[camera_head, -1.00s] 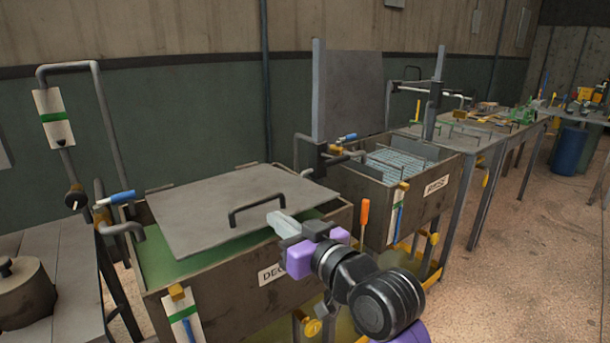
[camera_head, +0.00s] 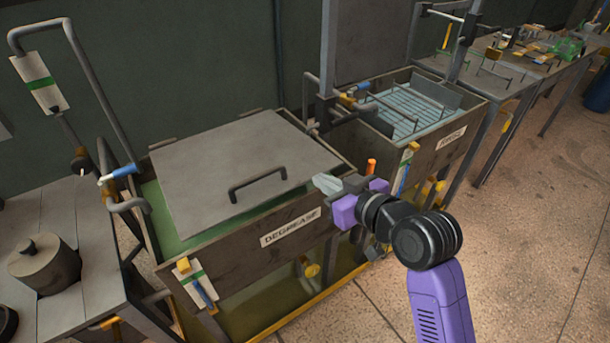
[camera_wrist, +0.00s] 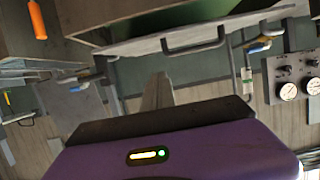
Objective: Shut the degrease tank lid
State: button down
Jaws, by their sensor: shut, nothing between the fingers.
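The degrease tank (camera_head: 235,260) carries a DEGREASE label on its front wall. Its flat grey lid (camera_head: 215,170) lies low across the opening, with a dark bar handle (camera_head: 257,183) near its front edge. Green shows along the lid's left side and a thin strip along its front; I cannot tell whether the lid is fully seated. My gripper (camera_head: 326,184) is shut and empty by the tank's front right corner, right of the handle. In the wrist view, my gripper (camera_wrist: 158,90) points towards the handle (camera_wrist: 193,42), apart from it.
A bent pipe with a blue-tipped lever (camera_head: 125,170) stands at the tank's left. A bench with a lidded pot (camera_head: 45,265) is at the lower left.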

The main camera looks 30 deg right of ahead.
jog(key=p, duration=0.1)
send_over(303, 183)
jog(key=s+a, duration=0.1)
jog(key=s, duration=0.2)
notch_tip(303, 183, down, 3)
jog(key=shift+w+a+f+p, duration=0.1)
jog(key=shift+w+f+p, duration=0.15)
jog(key=shift+f, duration=0.75)
jog(key=shift+w+f+p, duration=0.1)
jog(key=shift+w+f, duration=0.15)
jog(key=shift+f, duration=0.75)
jog(key=shift+f, duration=0.1)
